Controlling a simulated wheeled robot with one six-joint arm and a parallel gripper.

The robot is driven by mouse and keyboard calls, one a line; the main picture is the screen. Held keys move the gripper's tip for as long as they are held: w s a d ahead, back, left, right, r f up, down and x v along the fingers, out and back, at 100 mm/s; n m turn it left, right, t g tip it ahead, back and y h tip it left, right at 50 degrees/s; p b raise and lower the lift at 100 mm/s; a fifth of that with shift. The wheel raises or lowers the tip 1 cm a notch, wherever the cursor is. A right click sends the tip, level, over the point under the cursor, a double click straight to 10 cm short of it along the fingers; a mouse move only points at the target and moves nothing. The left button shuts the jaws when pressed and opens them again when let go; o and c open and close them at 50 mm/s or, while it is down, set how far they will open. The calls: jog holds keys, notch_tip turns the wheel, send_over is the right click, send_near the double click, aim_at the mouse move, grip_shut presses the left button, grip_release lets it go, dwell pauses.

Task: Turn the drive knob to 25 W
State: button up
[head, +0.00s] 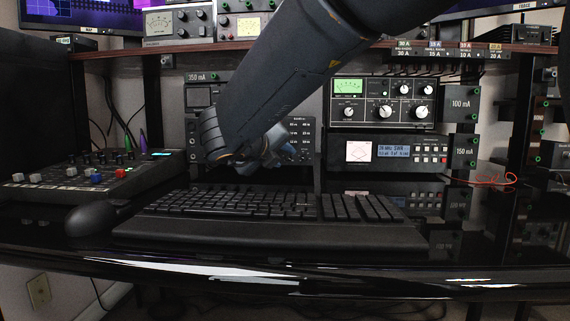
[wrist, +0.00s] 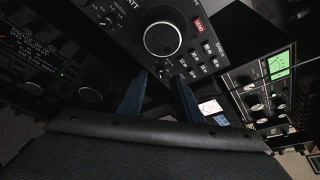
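My gripper (wrist: 161,78) shows two blue fingers standing apart in the wrist view, with a gap between their tips. In the head view my gripper (head: 288,152) is in front of the dark radio (head: 300,126) at the middle of the desk and hides much of its front. In the wrist view this radio panel has a large round knob (wrist: 162,38) with a pale ring, just beyond the fingertips. A small knob (wrist: 107,20) lies to its upper left. Labels are too small to tell which knob is the drive knob. No watt reading is legible.
A keyboard (head: 270,203) lies below my gripper. A mixer (head: 90,172) stands at left. A tuner with a green meter and several knobs (head: 382,102) sits right of my gripper, above a unit with lit screens (head: 385,153). A shelf (head: 130,50) runs above.

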aim_at(288, 157)
jog(key=shift+b+x, duration=0.35)
jog(key=shift+x, duration=0.85)
grip_shut()
jog(key=shift+n+p, duration=0.5)
jog(key=shift+p, duration=0.55)
jog(key=shift+a+f+n+t+h+p, duration=0.1)
jog(key=shift+n+t+h+p, duration=0.2)
jog(key=shift+n+h+p, duration=0.6)
jog(key=shift+y, duration=0.4)
